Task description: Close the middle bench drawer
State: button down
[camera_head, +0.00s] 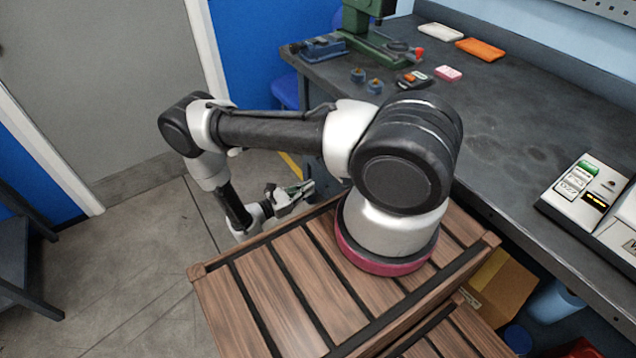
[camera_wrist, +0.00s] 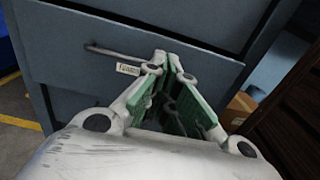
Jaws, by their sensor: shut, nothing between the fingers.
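A grey-blue drawer front (camera_wrist: 70,55) of the bench fills much of the wrist view. It has a bar handle (camera_wrist: 108,51) and a small white label (camera_wrist: 127,69) beneath it. Its upper edge shows as a slanted line; I cannot tell how far it stands out, and its lower part is partly hidden by my gripper. My gripper (camera_wrist: 167,60) is shut and empty, its green-padded fingers pointing at the drawer front just right of the label. I cannot tell whether they touch it. In the head view my gripper (camera_head: 304,190) is low beside the bench; the drawer fronts are hidden there.
The dark benchtop (camera_head: 480,120) bears a green machine (camera_head: 370,35), a blue vise (camera_head: 318,48), small parts and a meter (camera_head: 585,190). A cardboard box (camera_head: 500,285) stands under the bench; it also shows in the wrist view (camera_wrist: 238,108). Open floor (camera_head: 150,250) lies left.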

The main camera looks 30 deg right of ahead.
jog(key=w+d+r+m+g+y, duration=0.1)
jog(key=w+d+r+y, duration=0.15)
jog(key=w+r, duration=0.25)
jog(key=shift+n+t+y, duration=0.4)
jog(key=shift+n+y, duration=0.05)
jog(key=shift+n, duration=0.05)
jog(key=x, duration=0.3)
jog(key=f+x, duration=0.1)
jog(key=x, duration=0.3)
jog(key=f+x, duration=0.1)
jog(key=x, duration=0.2)
jog(key=shift+w, duration=0.3)
jog(key=shift+d, duration=0.2)
jog(key=shift+d, duration=2.25)
jog(key=shift+w, duration=0.1)
